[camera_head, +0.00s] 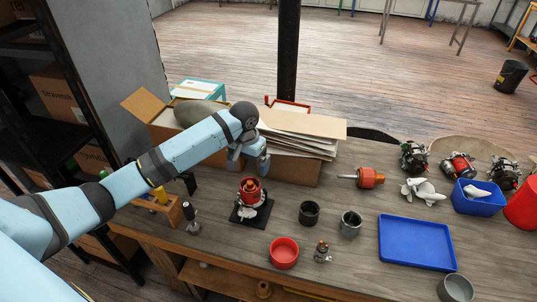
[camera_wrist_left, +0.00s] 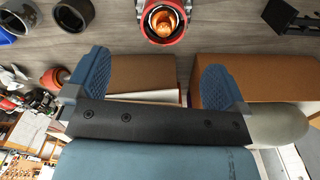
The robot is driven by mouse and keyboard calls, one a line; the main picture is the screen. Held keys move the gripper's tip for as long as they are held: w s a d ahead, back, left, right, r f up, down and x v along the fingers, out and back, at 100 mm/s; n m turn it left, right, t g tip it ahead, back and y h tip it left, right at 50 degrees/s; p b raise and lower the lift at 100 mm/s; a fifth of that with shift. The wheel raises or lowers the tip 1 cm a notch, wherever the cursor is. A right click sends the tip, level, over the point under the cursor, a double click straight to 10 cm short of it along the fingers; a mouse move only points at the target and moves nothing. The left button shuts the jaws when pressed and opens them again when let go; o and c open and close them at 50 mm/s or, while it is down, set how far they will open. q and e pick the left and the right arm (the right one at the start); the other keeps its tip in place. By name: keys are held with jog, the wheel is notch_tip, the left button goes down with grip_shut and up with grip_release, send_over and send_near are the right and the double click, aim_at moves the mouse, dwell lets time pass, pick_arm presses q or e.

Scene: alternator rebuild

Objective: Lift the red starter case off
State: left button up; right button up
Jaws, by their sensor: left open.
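The red starter case (camera_head: 250,187) stands upright on a black base plate (camera_head: 264,215) on the workbench, left of the middle in the head view. Its open top shows an orange, coppery inside. It also appears at the top edge of the left wrist view (camera_wrist_left: 178,35), partly cut off. My left gripper (camera_head: 249,163) is above and just behind the case. My right gripper is not in view.
An open cardboard box (camera_head: 290,170) with flat sheets stands close behind the case. A black cup (camera_head: 309,213), a grey cup (camera_head: 350,224) and a red bowl (camera_head: 284,253) are to the right. A blue tray (camera_head: 417,243) lies further right. A wooden block (camera_head: 162,208) is left.

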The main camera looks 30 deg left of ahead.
aim_at(249, 183)
pick_arm(q)
jog(key=f, duration=0.8)
jog(key=f+p, duration=0.1)
jog(key=f, duration=0.3)
jog(key=shift+w+a+f, duration=0.1)
jog(key=shift+a+f, duration=0.15)
jog(key=shift+f, duration=0.1)
jog(key=c, duration=1.5)
jog(key=shift+o, duration=0.2)
jog(key=shift+r+p, duration=0.25)
jog(key=shift+p, duration=0.45)
dwell(0.5)
